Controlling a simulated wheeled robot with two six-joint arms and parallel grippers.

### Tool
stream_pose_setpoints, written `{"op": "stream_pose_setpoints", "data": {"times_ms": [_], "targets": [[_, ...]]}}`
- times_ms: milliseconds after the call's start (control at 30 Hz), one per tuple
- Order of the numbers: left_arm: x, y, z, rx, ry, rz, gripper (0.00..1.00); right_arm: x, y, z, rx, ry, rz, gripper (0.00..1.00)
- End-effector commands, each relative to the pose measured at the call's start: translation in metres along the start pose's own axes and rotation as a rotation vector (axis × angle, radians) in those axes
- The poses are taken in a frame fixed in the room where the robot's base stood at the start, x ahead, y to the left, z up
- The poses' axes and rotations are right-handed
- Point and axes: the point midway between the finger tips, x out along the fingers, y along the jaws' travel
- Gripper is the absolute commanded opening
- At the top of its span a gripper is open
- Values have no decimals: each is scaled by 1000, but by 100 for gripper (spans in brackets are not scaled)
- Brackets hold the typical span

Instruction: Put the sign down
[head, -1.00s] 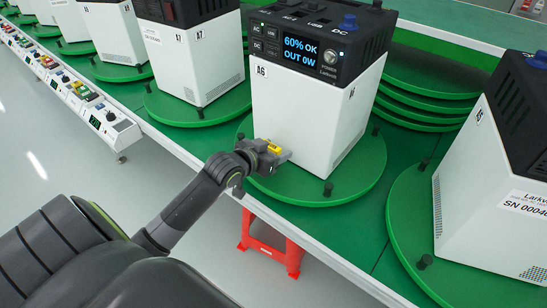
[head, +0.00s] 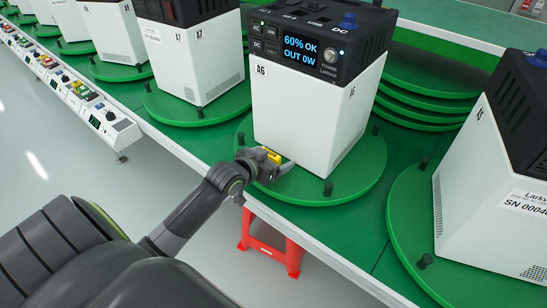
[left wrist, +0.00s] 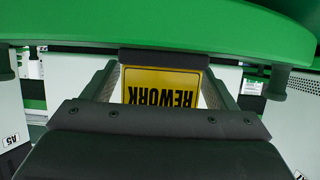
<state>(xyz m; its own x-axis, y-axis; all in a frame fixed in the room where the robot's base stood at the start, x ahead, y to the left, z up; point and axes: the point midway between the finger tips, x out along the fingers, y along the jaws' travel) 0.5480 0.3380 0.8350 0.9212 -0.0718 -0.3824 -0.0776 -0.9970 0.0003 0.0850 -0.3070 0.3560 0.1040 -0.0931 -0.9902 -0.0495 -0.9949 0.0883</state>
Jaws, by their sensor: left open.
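The yellow REWORK sign (left wrist: 165,88) appears upside down in the left wrist view, between my left gripper's two fingers (left wrist: 162,92). A dark strip, seemingly its base, lies along its edge nearest the green turntable (left wrist: 160,30). In the head view only a little yellow of the sign (head: 273,156) shows at my left gripper (head: 279,165), over the front left of the turntable (head: 345,185) in front of the white unit A6 (head: 290,115). The left gripper is open around the sign. Whether the base touches the turntable is unclear. My right gripper is out of view.
Unit A6 stands close behind the gripper, with dark pegs (head: 328,188) on the turntable rim. Another unit (head: 490,190) stands on a turntable at right, others at left. A red step stool (head: 272,242) is below the table edge.

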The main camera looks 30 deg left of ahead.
Motion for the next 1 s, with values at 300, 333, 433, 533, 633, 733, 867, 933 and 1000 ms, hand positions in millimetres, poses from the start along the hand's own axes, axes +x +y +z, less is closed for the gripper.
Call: {"op": "stream_pose_setpoints", "data": {"times_ms": [300, 333, 433, 533, 633, 733, 867, 933, 1000], "targets": [[-34, 0, -2, 5, -2, -1, 80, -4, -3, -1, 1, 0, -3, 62], [-41, -1, -1, 5, -3, -1, 80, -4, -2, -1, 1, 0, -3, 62], [-62, 0, -2, 5, -3, 0, 80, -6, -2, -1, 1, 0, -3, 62], [-82, -1, -2, 5, -3, -1, 80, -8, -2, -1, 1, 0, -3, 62], [-99, 0, -2, 4, -3, 0, 80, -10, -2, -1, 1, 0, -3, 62], [-110, -1, -2, 4, -1, -1, 80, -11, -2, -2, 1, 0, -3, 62], [-119, 0, -2, 1, -1, 0, 80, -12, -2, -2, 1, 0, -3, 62], [-120, 0, -2, 1, 0, 1, 80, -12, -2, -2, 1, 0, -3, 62], [-121, 0, -2, 0, 0, 1, 80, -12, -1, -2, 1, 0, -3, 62]]}}
